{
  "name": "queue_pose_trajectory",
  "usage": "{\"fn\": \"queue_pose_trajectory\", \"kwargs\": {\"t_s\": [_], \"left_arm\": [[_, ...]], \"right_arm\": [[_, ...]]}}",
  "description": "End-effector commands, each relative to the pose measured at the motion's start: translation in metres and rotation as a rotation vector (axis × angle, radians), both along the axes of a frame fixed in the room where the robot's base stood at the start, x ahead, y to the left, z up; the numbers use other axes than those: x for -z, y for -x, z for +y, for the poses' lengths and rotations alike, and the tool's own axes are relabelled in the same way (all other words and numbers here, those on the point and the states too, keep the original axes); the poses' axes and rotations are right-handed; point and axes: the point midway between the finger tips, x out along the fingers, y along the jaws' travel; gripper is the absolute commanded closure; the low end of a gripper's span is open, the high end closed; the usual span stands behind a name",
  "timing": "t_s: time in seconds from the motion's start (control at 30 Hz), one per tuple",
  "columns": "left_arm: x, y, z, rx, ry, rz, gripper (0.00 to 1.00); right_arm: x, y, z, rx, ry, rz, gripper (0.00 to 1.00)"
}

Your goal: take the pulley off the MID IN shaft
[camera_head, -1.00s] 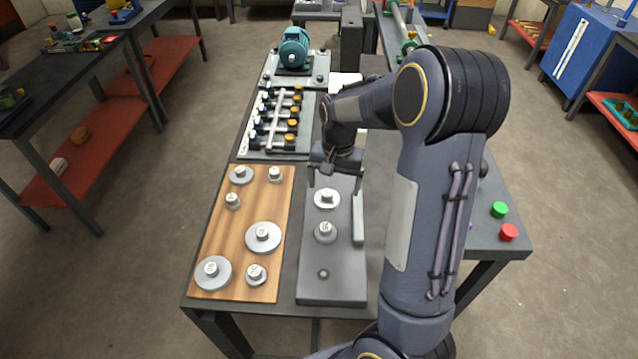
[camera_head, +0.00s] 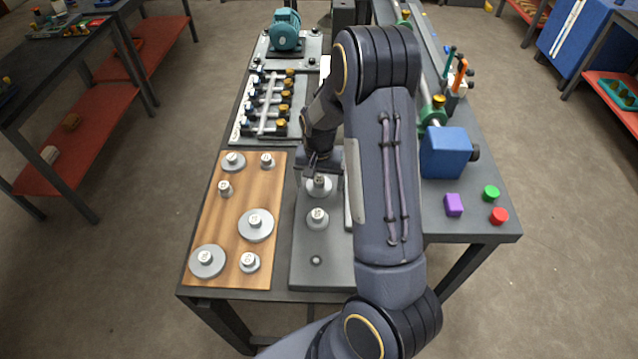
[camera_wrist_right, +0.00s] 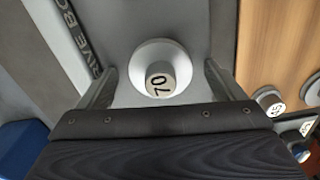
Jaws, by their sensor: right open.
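A grey drive plate (camera_head: 300,272) stands on the bench and carries two pulleys and a bare stub (camera_head: 316,260) at the near end. The far pulley (camera_head: 319,187) is a pale disc with a raised hub, partly under my right gripper (camera_head: 318,170). The near pulley (camera_head: 317,217) is smaller. In the right wrist view a pulley (camera_wrist_right: 160,53) marked "70" lies between the two fingers of my right gripper (camera_wrist_right: 160,70), which is open with gaps on both sides. No MID IN label is readable. My left gripper is not in view.
A wooden board (camera_head: 217,217) left of the plate holds several loose pulleys. A blue block (camera_head: 445,153) and purple (camera_head: 454,205), green (camera_head: 491,193) and red (camera_head: 499,216) pieces stand at right.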

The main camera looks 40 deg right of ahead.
Motion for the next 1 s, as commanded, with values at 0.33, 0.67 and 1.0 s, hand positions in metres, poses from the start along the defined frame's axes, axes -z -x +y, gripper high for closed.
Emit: {"fn": "queue_pose_trajectory", "kwargs": {"t_s": [0.33, 0.67, 1.0], "left_arm": [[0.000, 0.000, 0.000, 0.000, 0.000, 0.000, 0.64], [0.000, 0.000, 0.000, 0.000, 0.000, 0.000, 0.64], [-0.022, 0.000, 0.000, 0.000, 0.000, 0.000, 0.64]], "right_arm": [[0.000, 0.000, 0.000, -0.001, 0.000, 0.000, 0.47], [-0.001, 0.000, 0.000, -0.001, 0.001, -0.001, 0.64], [-0.030, -0.001, 0.000, -0.001, 0.001, -0.002, 0.64]]}}
